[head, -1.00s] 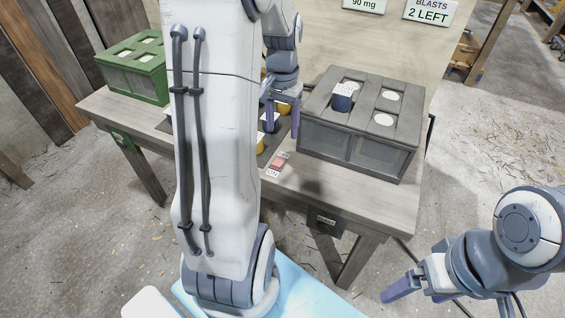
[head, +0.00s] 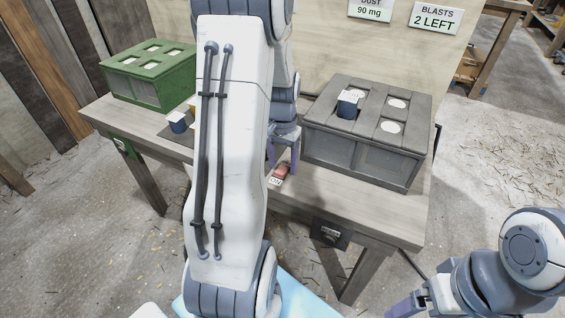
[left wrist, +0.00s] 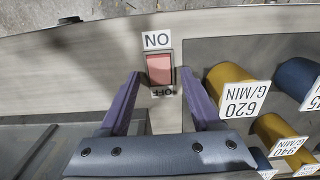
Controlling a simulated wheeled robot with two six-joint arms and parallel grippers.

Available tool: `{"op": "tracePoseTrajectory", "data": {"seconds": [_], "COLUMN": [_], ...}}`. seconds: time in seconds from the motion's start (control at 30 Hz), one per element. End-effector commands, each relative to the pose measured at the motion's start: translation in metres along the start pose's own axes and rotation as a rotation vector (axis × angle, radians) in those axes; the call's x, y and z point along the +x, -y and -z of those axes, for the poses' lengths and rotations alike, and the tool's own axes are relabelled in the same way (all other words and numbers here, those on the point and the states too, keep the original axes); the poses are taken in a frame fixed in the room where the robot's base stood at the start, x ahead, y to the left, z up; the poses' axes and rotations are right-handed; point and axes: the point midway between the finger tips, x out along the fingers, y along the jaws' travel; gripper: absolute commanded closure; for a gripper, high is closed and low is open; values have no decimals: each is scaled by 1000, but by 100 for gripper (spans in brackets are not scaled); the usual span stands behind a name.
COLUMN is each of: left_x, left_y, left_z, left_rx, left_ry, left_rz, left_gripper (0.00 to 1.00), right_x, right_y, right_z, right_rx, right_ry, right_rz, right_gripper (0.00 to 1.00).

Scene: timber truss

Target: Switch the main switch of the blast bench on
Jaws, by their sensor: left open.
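I cannot tell which end is pressed in. My left gripper (head: 283,158) is open and empty, just above and behind the switch. In the left wrist view its fingertips (left wrist: 160,80) stand either side of the rocker. My right gripper (head: 405,303) is at the bottom right, away from the bench, partly cut off.
A grey box with round holes (head: 362,153) stands right of the switch, a blue piece in one hole. A green box (head: 135,85) stands at the bench's left end. My left arm hides the bench's middle.

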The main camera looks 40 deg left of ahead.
Motion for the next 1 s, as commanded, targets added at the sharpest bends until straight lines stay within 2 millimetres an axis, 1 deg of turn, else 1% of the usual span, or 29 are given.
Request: {"op": "tracePoseTrajectory", "data": {"seconds": [0.07, 0.1, 0.17, 0.2, 0.27, 0.43, 0.53, 0.7, 0.8, 0.9, 1.0], "left_x": [0, 0, 0, 0, 0, 0, 1, 5, 4, 2, 0], "left_y": [0, 0, 0, 0, 0, 0, 0, 0, 0, 0, 0], "left_z": [0, 0, 0, 0, 0, 0, -2, -7, -7, -8, -8], "left_rx": [0, 0, 0, 0, 0, -1, -2, -5, -3, -2, -1], "left_ry": [0, 0, 0, 0, 0, -10, -61, -208, -261, -288, -298], "left_rz": [0, 0, 0, 0, 0, -1, -2, 0, 0, 0, 1], "left_gripper": [35, 39, 62, 77, 100, 100, 100, 100, 100, 100, 100], "right_x": [0, 0, 0, 0, 0, 1, 6, 27, 38, 42, 42], "right_y": [0, 0, 0, 0, 0, 0, 0, -2, -3, -3, -3], "right_z": [0, 0, 0, 0, 0, 0, 0, -2, -2, -2, -2], "right_rx": [0, 0, 0, 0, 0, 0, 0, 0, 0, 0, 0], "right_ry": [0, 0, 0, 0, 0, 0, 0, 0, 0, 0, 0], "right_rz": [0, 0, 0, 0, 0, 0, 0, 0, 0, 0, 0], "right_gripper": [9, 9, 9, 9, 9, 9, 9, 9, 9, 9, 9]}}
